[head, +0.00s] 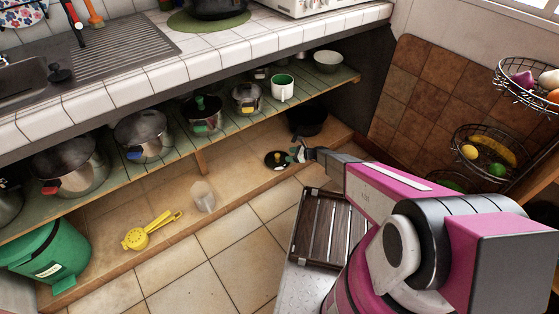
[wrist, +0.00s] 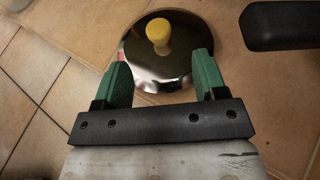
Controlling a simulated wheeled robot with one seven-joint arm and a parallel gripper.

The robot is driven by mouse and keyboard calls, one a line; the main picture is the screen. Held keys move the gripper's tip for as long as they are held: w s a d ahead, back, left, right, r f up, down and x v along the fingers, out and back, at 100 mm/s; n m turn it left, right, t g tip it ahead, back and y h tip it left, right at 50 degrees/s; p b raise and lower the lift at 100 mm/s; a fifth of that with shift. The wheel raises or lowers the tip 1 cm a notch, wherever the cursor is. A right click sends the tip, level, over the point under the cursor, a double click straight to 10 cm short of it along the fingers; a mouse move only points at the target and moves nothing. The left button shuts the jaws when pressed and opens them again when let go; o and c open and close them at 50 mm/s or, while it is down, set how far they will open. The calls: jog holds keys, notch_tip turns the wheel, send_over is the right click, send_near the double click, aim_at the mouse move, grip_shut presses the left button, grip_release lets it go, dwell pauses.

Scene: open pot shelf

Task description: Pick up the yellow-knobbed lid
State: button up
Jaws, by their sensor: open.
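In the head view the lid (head: 273,162) is small, on the lower level under the shelf, left of my gripper (head: 296,154). In the wrist view my gripper (wrist: 160,77) is open, its two green fingers reaching over the near part of the lid, one on each side. The knob stands beyond the fingertips, in line with the gap between them. Whether the fingers touch the lid I cannot tell.
A dark pan (head: 308,121) stands behind the lid; its black handle (wrist: 282,24) lies right of the lid. The shelf (head: 222,137) with several pots hangs above. A yellow tool (head: 142,236) and a clear container (head: 203,196) lie further left.

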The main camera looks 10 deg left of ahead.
aim_at(279, 155)
jog(key=x, duration=0.7)
jog(key=shift+s+a+f, duration=0.1)
jog(key=shift+a+f, duration=0.15)
jog(key=shift+a, duration=0.1)
jog(key=c, duration=1.1)
